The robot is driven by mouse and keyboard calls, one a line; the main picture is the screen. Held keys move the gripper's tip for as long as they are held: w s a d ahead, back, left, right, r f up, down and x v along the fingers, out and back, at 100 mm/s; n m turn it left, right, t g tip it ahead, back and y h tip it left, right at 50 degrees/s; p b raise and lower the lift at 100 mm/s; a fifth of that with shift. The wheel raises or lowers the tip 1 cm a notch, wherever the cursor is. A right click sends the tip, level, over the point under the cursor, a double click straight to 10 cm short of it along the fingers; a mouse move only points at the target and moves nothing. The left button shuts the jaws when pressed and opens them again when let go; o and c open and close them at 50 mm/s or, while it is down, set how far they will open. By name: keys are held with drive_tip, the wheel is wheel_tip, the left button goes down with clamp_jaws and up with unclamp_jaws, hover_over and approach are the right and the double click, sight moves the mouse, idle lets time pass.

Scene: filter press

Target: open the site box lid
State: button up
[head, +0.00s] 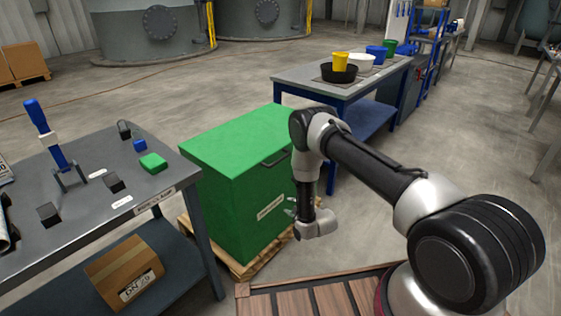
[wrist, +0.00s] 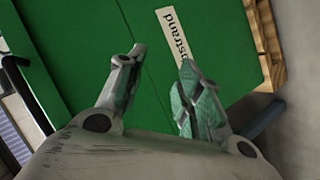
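The site box (head: 245,215) is a large green box on a wooden pallet, with a pale label on its front. Its green lid (head: 240,140) lies flat and closed on top. A dark bar handle (head: 275,158) sits near the lid's front right edge. My gripper (head: 291,207) is in front of the box, below the handle's level, its fingers pointing towards the box front. In the wrist view, my gripper (wrist: 160,75) has its two fingers apart with nothing between them. The box front (wrist: 90,60) and its label fill much of that view.
A grey workbench (head: 90,190) with a blue-handled tool and small blocks stands left of the box, close beside it. A blue-framed table (head: 300,80) with tubs stands behind right. A slatted wooden platform (head: 310,300) lies in front. The floor to the right is open.

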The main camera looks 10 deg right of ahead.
drive_tip(key=w+a+r+n+t+y, duration=0.1)
drive_tip(key=w+r+n+t, duration=0.1)
drive_tip(key=w+r+t, duration=0.3)
drive_tip(key=n+t+y, duration=0.1)
drive_tip(key=n+t, duration=0.1)
drive_tip(key=n, duration=0.1)
approach(280, 160)
drive_tip(key=w, duration=0.4)
drive_tip(key=x, duration=0.7)
drive_tip(key=shift+a, duration=0.25)
drive_tip(key=shift+s, duration=0.1)
clamp_jaws()
